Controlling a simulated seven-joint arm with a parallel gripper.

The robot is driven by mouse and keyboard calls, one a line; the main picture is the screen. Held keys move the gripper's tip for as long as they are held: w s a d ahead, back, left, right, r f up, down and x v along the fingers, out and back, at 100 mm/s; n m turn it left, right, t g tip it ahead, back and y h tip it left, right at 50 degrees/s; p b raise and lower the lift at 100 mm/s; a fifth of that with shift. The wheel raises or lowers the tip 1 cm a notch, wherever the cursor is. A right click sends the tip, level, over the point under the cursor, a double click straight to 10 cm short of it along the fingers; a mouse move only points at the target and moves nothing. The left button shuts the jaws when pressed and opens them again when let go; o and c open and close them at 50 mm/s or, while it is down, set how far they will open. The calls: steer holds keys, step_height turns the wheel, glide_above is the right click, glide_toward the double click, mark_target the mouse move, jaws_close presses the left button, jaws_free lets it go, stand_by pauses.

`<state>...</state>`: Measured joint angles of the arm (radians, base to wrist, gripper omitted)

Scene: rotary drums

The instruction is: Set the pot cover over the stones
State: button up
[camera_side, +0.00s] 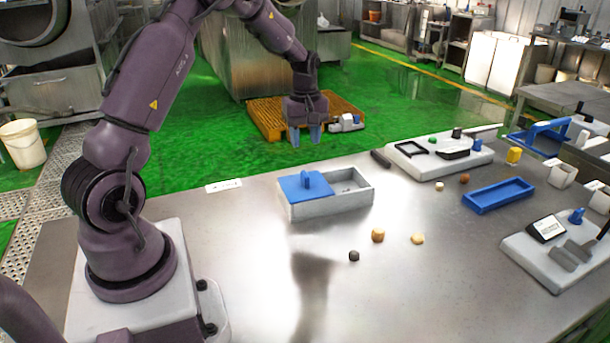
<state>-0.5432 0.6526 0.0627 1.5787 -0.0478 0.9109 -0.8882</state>
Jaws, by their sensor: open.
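A blue cover (297,188) with an upright knob lies on the left part of a pale grey box (335,204); it looks like the pot cover. The box's right part is open, with something small inside that I cannot make out. Stone-like lumps lie loose on the table: a dark one (354,256), a tan one (378,236) and a yellowish one (417,239) in front of the box. My gripper (304,140) is open and empty, with its blue fingertips pointing down. In the picture it appears above the cover, apart from it.
Farther right are a pale lump (439,187), a brown lump (464,179) and a blue tray (497,207). Pale boards with fittings stand at the back (418,166) and right (541,262). The front tabletop is clear.

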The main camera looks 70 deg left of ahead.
mark_target(306, 173)
step_height(306, 173, down, 11)
steer(key=shift+r, duration=0.1)
stand_by(0.3)
jaws_close()
